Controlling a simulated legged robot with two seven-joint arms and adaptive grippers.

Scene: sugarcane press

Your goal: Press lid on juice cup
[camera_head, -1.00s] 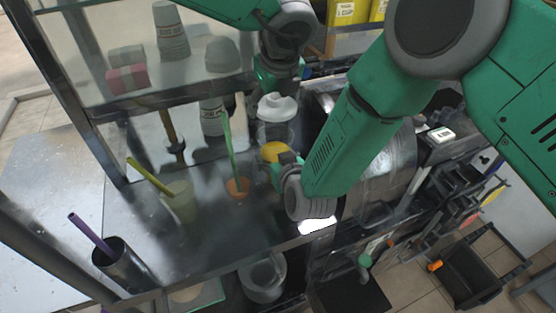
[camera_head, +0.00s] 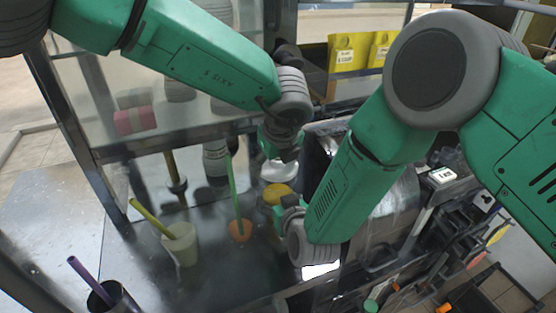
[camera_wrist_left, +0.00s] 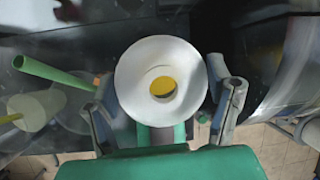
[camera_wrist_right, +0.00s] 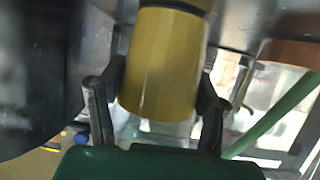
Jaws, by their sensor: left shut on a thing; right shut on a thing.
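The white round lid (camera_wrist_left: 135,75) has a central hole, and yellow shows through it in the left wrist view. My left gripper (camera_wrist_left: 161,82) is shut on the lid with a finger on each side. In the head view the lid (camera_head: 279,170) is just above the yellow juice cup (camera_head: 277,190). I cannot tell whether they touch. My right gripper (camera_wrist_right: 160,88) is shut on the cup (camera_wrist_right: 165,60), which shows yellow between its fingers. In the head view the right forearm and wrist hide part of the cup.
An orange cup (camera_head: 241,231) with a green straw stands left of the juice cup. A pale cup (camera_head: 181,243) with a yellow-green straw and a dark cup (camera_head: 113,299) with a purple straw are further left. The metal press drum (camera_head: 397,203) is close on the right.

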